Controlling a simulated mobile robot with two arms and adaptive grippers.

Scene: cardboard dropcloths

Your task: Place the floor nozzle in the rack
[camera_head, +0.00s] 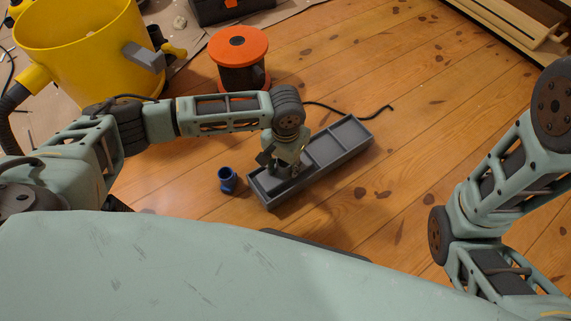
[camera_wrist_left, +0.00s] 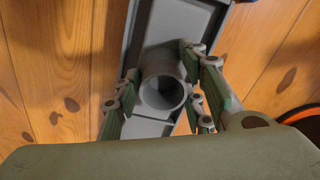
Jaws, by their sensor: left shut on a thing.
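The grey floor nozzle (camera_wrist_left: 163,92) shows its round open neck in the left wrist view. My left gripper (camera_wrist_left: 165,92) is shut on it, with green-padded fingers on both sides of the neck. The grey rack (camera_head: 358,132) is a long divided tray on the floor; it also shows in the left wrist view (camera_wrist_left: 150,128). My left gripper (camera_head: 284,172) points down over the rack's near-left compartment. The nozzle is there, mostly hidden by the gripper; I cannot tell whether it touches the rack's bottom. My right arm shows at right, its gripper out of view.
A small blue fitting (camera_head: 227,180) stands just left of the rack. An orange-topped spool (camera_head: 239,45) and a yellow bucket (camera_head: 75,50) stand behind my left arm. A black cord (camera_head: 350,115) lies behind the rack. The floor right of the rack is clear.

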